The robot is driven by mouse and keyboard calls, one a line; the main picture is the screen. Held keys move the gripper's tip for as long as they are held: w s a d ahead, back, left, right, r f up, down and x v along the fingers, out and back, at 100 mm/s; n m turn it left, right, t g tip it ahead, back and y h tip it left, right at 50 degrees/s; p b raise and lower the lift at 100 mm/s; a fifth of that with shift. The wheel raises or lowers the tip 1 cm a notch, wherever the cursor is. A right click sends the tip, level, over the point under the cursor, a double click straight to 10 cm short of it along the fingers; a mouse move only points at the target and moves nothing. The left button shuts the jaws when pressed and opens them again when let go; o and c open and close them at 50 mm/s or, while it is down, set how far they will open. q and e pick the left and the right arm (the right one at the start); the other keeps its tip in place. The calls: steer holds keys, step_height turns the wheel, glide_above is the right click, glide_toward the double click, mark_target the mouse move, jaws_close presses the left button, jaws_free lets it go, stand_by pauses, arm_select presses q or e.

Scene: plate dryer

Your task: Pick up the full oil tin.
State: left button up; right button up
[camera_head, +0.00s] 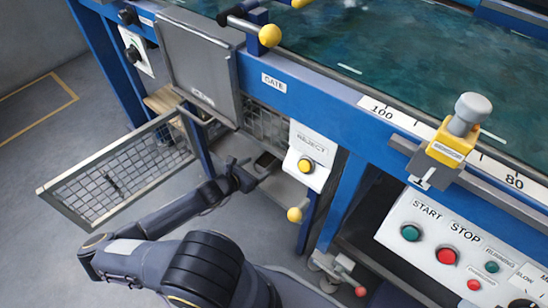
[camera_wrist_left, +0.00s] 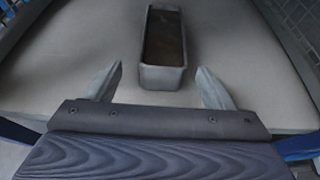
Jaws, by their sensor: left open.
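The oil tin (camera_wrist_left: 162,77) is a narrow grey open-topped box with dark brown contents, standing on a pale flat floor in the left wrist view. In the head view it is a small dark shape (camera_head: 265,161) in the bay under the machine. My left gripper (camera_wrist_left: 160,68) is open, with one finger to each side of the tin's near end. Gaps show between the fingers and the tin's walls. In the head view the left gripper (camera_head: 256,174) reaches into the bay just in front of the tin. My right gripper is not in view.
A mesh gate (camera_head: 120,172) stands swung open left of my arm. The reject panel (camera_head: 309,156) with a yellow button and a yellow knob (camera_head: 295,214) are close on the right. The blue machine frame (camera_head: 330,95) runs above the bay. Mesh flanks the pale floor.

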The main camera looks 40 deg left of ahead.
mark_target(265, 163)
arm_select(q)
steer(key=b+x, duration=0.3)
steer(key=x, duration=0.2)
steer(key=shift+s+d+f, duration=0.1)
steer(key=shift+d+f, duration=0.1)
steer(key=shift+w, duration=0.4)
steer(key=c, duration=1.2)
steer(key=shift+c, duration=0.4)
steer(key=shift+r, duration=0.15)
